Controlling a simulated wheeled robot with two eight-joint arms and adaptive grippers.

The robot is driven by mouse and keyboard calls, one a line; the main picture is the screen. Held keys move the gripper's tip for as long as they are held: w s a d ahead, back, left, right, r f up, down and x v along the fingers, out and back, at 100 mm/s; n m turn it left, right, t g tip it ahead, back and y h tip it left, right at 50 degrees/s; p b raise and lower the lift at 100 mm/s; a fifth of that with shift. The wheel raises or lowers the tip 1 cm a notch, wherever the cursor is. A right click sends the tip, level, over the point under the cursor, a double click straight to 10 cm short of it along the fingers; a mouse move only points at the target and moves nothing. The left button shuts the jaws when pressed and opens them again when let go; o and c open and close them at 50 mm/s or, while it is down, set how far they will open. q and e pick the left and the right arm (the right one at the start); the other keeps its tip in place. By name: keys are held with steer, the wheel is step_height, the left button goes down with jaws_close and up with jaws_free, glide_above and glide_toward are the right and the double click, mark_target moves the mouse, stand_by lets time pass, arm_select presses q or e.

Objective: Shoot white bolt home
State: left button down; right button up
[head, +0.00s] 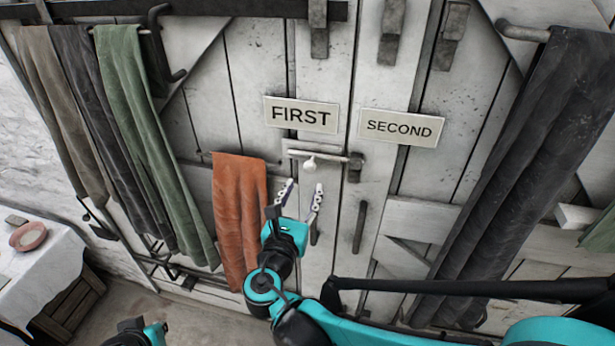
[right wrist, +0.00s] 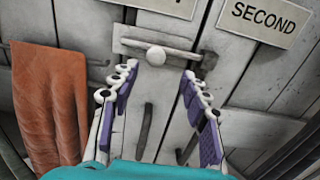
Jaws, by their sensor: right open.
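The white bolt (head: 328,157) lies across the plank door below the FIRST sign, with a round pale knob (head: 309,164) hanging at its front. It also shows in the right wrist view (right wrist: 178,51), with its knob near the middle. A dark keeper (head: 356,167) sits at the bolt's right end; I cannot tell whether the bolt's tip is inside it. My right gripper (head: 304,185) is open and empty, just below the knob. In the right wrist view its fingers (right wrist: 160,70) spread either side of the knob, apart from it. My left gripper's fingers are out of view.
A FIRST sign (head: 301,114) and a SECOND sign (head: 401,126) are on the doors above. An orange cloth (head: 240,220) hangs left of my gripper. Dark cloths hang at both sides. A white-covered table (head: 40,265) stands at lower left.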

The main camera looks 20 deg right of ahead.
steer(key=shift+v, duration=1.25)
steer(key=shift+d+f, duration=0.1)
steer(key=s+d+f+m+g+y+b, duration=0.2)
steer(key=s+d+f+m+g+b, duration=0.1)
steer(key=f+m, duration=0.45)
steer(key=s+d+f+m+g+y+b, duration=0.2)
steer(key=s+d+f+m+g+b, duration=0.15)
steer(key=f+m, duration=0.45)
steer(key=s+a+f+m+g+y+b, duration=0.1)
steer(key=s+a+f+m+y+b, duration=0.2)
steer(key=m, duration=1)
steer(key=shift+s+a+f+y, duration=1.2)
steer(key=shift+f+y, duration=0.2)
steer(key=shift+f, duration=0.8)
steer(key=shift+m+g, duration=0.25)
